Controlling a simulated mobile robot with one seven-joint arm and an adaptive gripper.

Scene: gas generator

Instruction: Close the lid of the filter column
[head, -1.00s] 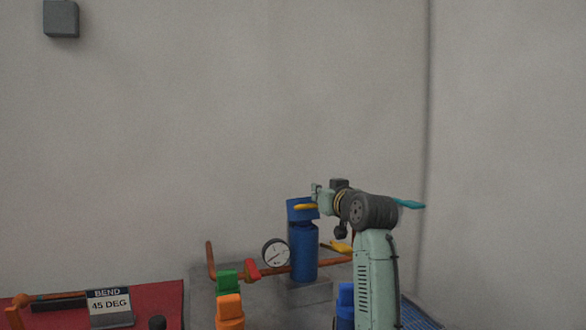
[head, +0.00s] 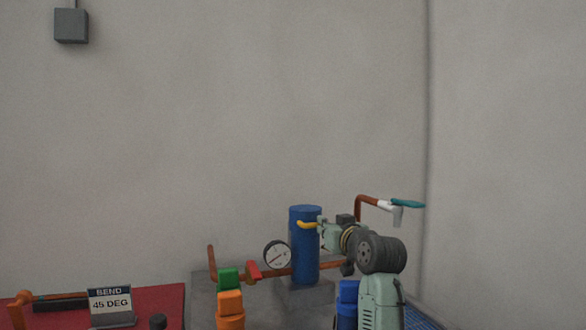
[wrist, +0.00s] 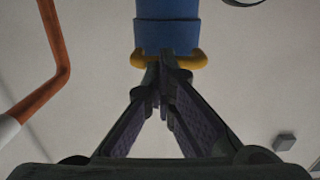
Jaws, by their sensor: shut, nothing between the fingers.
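The filter column (head: 304,255) is a blue upright cylinder in the middle of the head view. Its blue lid (head: 305,213) sits level on top, with no visible gap. A yellow handle (head: 306,225) sticks out at the lid's front. The wrist view shows the column upside down, with the lid (wrist: 167,36) as a wider band and the handle (wrist: 197,59) on both sides of my fingertips. My gripper (wrist: 163,75) is shut and empty, its tips at the handle. Whether they touch it I cannot tell. In the head view my gripper (head: 322,226) is right beside the lid.
A pressure gauge (head: 277,255) stands just left of the column, above a copper pipe with a red handle (head: 254,271). A copper pipe with a teal-handled tap (head: 407,204) rises at the right. Green (head: 228,278) and orange (head: 230,303) parts stand in front.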

